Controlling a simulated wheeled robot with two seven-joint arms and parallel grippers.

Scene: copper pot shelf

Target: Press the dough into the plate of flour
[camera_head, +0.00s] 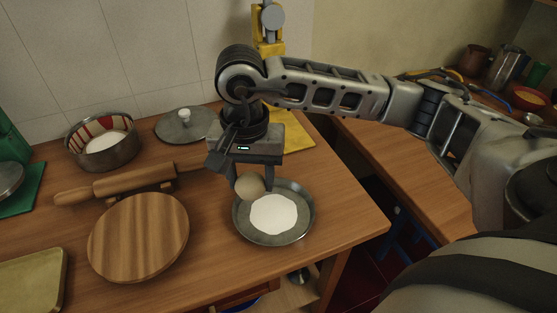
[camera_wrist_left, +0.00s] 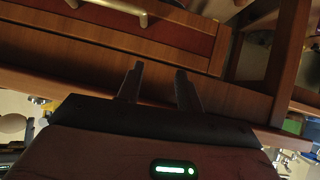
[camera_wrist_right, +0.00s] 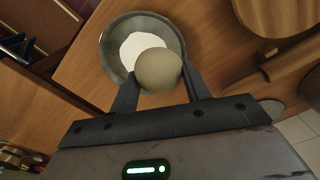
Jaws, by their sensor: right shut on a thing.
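A ball of dough (camera_head: 250,185) is held in my right gripper (camera_head: 252,180), which points down from above. The dough also shows between the fingers in the right wrist view (camera_wrist_right: 159,71). The metal plate (camera_head: 300,230) holds a white patch of flour (camera_head: 274,214) and stands near the table's right side. The dough is over the plate's upper left rim; I cannot tell how high above it. My left gripper (camera_wrist_left: 160,84) shows only in the left wrist view, its two fingers apart with nothing between them, in front of wooden furniture.
A round wooden board (camera_head: 138,236) and a rolling pin (camera_head: 115,186) lie left of the plate. A pot (camera_head: 104,150) and a lid (camera_head: 186,126) are at the back. A yellow tray (camera_head: 30,284) lies front left. The tabletop right of the plate is clear.

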